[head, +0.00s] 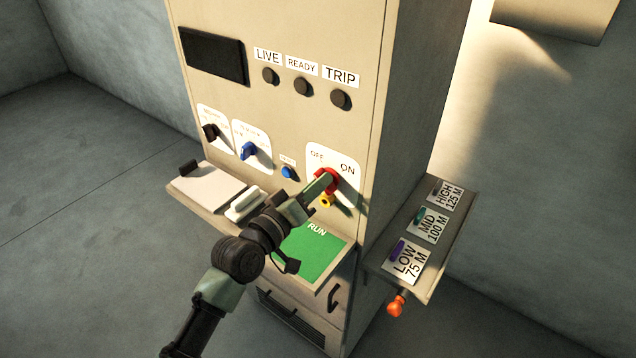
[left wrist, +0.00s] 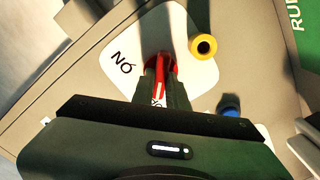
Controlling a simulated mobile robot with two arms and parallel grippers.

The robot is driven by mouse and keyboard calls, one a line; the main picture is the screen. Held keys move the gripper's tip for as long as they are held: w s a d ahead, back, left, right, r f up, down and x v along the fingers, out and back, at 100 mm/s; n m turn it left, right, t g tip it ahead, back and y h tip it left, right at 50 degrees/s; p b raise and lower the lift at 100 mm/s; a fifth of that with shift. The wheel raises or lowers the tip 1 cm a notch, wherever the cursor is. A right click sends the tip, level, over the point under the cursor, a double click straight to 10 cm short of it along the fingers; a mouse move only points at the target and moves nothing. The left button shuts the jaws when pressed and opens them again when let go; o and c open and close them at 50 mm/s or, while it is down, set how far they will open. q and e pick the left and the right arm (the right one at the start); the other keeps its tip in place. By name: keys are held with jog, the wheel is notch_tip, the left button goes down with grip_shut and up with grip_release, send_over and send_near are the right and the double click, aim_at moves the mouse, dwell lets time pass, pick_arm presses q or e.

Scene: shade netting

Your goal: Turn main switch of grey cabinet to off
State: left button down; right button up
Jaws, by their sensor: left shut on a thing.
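The grey cabinet (head: 285,120) stands in front of me in the head view. Its main switch (head: 326,176) is a red handle on a white plate marked OFF and ON. The switch also shows in the left wrist view (left wrist: 160,70), between the fingers. My left gripper (head: 325,183) is shut on the red handle, and its fingers hide part of it. I cannot tell exactly which mark the handle points to. The ON mark shows upside down in the left wrist view. My right gripper is not in view.
A yellow keyed part (head: 326,201) sits just below the switch, and a blue button (head: 288,172) to its left. Black and blue selectors are farther left. A green RUN panel (head: 315,252) lies below. A side shelf holds HIGH, MID and LOW tags (head: 407,260).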

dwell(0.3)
pick_arm(q)
jog(key=c, duration=1.4)
grip_release()
jog(key=b+v, duration=0.2)
jog(key=v, duration=0.5)
jog(key=shift+s+a, duration=0.2)
jog(key=shift+s, duration=0.05)
